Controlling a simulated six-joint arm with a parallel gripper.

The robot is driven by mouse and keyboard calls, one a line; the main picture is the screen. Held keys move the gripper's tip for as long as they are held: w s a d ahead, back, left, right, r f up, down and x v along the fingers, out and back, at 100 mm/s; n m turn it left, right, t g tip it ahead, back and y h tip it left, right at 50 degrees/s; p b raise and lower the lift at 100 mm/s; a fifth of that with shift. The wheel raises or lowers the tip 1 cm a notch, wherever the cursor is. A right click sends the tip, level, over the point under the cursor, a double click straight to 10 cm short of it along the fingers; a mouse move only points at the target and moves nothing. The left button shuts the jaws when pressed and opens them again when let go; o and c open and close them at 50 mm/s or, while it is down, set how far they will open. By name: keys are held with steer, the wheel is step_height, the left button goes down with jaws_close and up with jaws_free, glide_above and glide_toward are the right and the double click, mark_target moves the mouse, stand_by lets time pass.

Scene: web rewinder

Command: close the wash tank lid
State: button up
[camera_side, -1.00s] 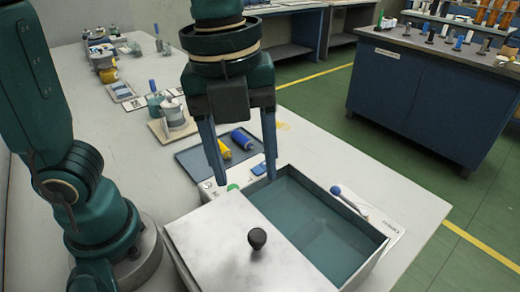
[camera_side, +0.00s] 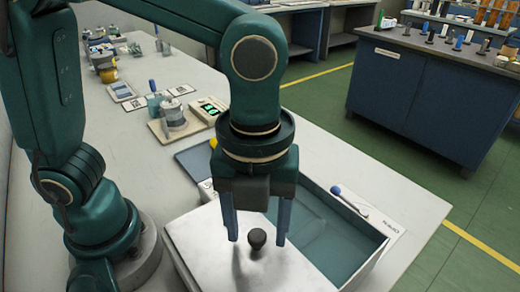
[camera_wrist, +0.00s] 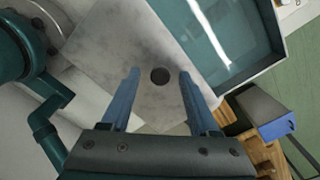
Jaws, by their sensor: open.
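The wash tank (camera_side: 374,252) is a rectangular tank of blue-green liquid on the bench. Its flat grey lid (camera_side: 208,256) covers the near left part, and the far right part stands open. A round black knob (camera_side: 257,238) stands up on the lid. My gripper (camera_side: 257,240) is open, with its two blue fingers pointing down on either side of the knob, apart from it. In the wrist view the knob (camera_wrist: 160,76) lies between and a little beyond the fingertips (camera_wrist: 160,74), on the lid (camera_wrist: 110,50). The gripper holds nothing.
A blue-handled tool (camera_side: 348,198) lies along the tank's far right side. A dark tray (camera_side: 192,158), partly hidden by my arm, lies behind the tank. A scale (camera_side: 207,110) and several jars stand further back.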

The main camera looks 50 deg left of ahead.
jaws_close()
stand_by(1.4)
